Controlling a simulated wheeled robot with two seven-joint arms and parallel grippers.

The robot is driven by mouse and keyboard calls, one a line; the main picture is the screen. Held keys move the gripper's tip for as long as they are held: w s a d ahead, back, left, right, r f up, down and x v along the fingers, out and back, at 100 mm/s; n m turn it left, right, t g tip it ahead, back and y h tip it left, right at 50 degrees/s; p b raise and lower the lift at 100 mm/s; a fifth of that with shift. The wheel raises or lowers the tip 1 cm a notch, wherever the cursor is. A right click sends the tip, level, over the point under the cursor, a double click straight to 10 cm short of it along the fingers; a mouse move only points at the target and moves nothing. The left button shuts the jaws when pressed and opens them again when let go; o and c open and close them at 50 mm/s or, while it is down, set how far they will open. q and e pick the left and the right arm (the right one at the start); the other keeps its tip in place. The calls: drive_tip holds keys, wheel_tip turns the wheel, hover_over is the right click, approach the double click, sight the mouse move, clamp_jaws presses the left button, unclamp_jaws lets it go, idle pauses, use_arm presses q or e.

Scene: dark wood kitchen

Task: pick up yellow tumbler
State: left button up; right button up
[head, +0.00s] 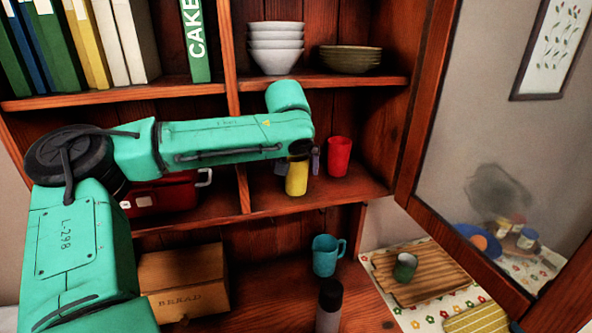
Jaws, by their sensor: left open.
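The yellow tumbler (297,181) stands on the middle shelf of the wooden cabinet, near its front edge. My left arm reaches in from the left, and its wrist bends down over the tumbler. My left gripper (298,164) is open, with one finger to the left of the tumbler's upper part and one to the right. Whether the fingers touch it cannot be told. The wrist hides the tumbler's top. My right gripper is not in view.
A red cup (339,157) stands close on the right. A red box (166,194) sits left of the divider. Bowls (275,47) and books stand above. A blue mug (326,255), a dark bottle (329,307) and a bread box (184,281) are below. The open glass door (480,150) is right.

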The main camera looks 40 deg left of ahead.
use_arm(q)
drive_tip(key=x, duration=0.3)
drive_tip(key=shift+a, duration=0.25)
drive_tip(key=shift+w+a+f, duration=0.1)
drive_tip(key=shift+w, duration=0.1)
drive_tip(key=shift+s+d+r, duration=0.2)
drive_tip(key=shift+d, duration=0.05)
drive_tip(key=c, duration=1.2)
drive_tip(key=shift+a, duration=0.1)
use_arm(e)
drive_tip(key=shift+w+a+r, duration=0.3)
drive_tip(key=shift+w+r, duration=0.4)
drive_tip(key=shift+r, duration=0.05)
use_arm(q)
drive_tip(key=shift+w, duration=0.1)
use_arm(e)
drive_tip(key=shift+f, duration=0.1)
